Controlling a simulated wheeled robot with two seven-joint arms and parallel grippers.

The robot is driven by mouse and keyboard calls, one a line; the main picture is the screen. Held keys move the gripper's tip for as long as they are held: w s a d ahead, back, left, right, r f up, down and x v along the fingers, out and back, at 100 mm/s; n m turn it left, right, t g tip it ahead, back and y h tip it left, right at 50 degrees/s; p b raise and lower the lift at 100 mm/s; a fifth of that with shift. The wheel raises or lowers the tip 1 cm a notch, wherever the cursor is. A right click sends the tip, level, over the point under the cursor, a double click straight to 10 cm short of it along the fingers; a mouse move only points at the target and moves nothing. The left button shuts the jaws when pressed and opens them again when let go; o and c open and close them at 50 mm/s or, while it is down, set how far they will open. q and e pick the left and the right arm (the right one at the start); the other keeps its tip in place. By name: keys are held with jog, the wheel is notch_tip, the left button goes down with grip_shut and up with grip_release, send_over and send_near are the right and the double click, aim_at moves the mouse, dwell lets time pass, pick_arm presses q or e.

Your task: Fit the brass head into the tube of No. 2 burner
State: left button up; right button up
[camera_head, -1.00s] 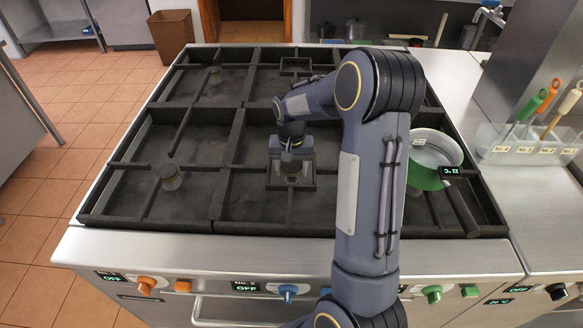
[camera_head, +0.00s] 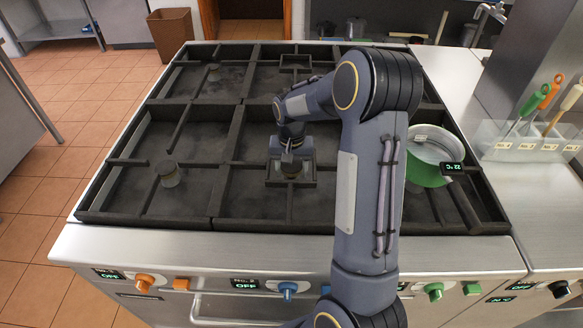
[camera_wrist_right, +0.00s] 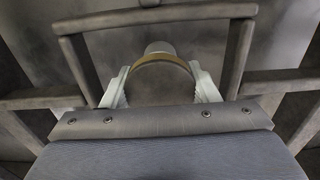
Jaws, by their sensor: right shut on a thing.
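The brass head (camera_wrist_right: 150,90) shows in the right wrist view as a dark round disc with a brass rim, between the two pale fingers of my right gripper (camera_wrist_right: 161,88). In the head view the right gripper (camera_head: 290,158) is shut on the head (camera_head: 291,169), over the square grate opening of the No. 2 burner. A pale round end, apparently the tube (camera_wrist_right: 160,47), shows just past the rim in the wrist view. The head hides most of the tube, so I cannot tell whether it is seated. My left gripper is out of view.
Dark grate bars (camera_head: 232,150) surround the burner. Another burner (camera_head: 169,175) stands to the left. A green pot (camera_head: 428,165) sits right of my arm. The blue No. 2 knob (camera_head: 288,290) is on the front panel beside a display (camera_head: 245,284) reading OFF.

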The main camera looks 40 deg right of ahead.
jog(key=shift+f+b, duration=0.8)
jog(key=shift+f, duration=0.35)
jog(key=o, duration=1.1)
notch_tip(320, 180, up, 8)
jog(key=shift+f, duration=0.1)
